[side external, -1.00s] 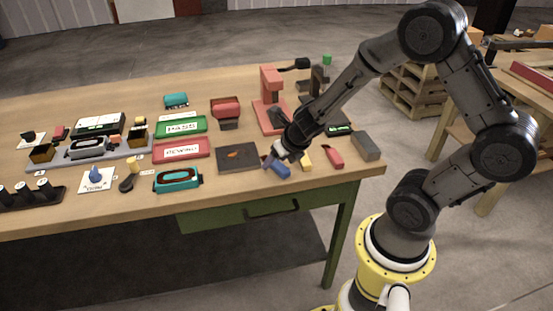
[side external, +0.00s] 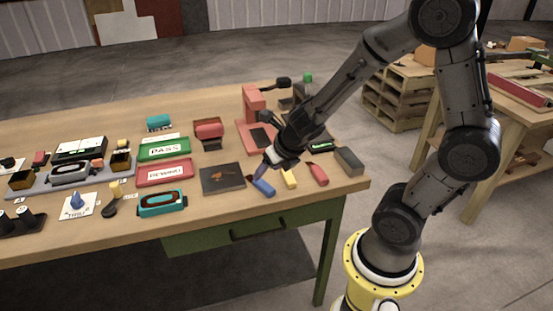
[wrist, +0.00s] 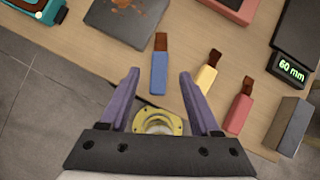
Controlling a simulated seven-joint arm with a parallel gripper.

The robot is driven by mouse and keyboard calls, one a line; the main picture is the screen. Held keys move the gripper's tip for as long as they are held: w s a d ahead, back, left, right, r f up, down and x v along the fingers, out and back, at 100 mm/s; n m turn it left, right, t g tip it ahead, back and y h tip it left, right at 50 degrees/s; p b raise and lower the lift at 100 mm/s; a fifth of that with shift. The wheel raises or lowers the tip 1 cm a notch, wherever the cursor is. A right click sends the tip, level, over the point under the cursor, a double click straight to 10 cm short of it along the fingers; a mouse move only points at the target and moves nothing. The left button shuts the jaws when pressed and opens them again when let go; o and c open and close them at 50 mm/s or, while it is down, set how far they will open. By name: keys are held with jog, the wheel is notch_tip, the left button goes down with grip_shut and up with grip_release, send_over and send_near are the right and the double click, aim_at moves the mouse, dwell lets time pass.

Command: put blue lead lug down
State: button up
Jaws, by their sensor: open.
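The blue lead lug (side external: 263,187) lies on the wooden table near its front edge, just right of the dark square plate. It also shows in the wrist view (wrist: 159,72), with its brown tip pointing away from my gripper. My gripper (wrist: 158,80) is open, its two purple fingers apart on either side of the blue lug's near end. In the side view my gripper (side external: 264,168) is just above and behind the lug. A yellow lug (wrist: 206,79) and a red lug (wrist: 238,108) lie to the right of the blue one.
The dark plate (side external: 222,179) with a rust-coloured mark lies left of the blue lug. A grey block (side external: 349,161) and a display reading 60 mm (wrist: 291,69) are to the right. Red REWIND and green PASS trays (side external: 163,149) stand further left.

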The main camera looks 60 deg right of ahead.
jog(key=s+a+r+m+y, duration=0.1)
jog(key=s+r+m, duration=0.3)
jog(key=m, duration=0.6)
jog(key=s+a+r+m, duration=0.4)
jog(key=s+r+m, duration=0.1)
jog(key=m, duration=0.6)
jog(key=s+a+r+m+y, duration=0.1)
jog(key=s+r+m, duration=0.4)
jog(key=m, duration=0.5)
jog(key=shift+s+a+m+y, duration=0.3)
jog(key=shift+s+a, duration=0.55)
jog(key=shift+s, duration=0.05)
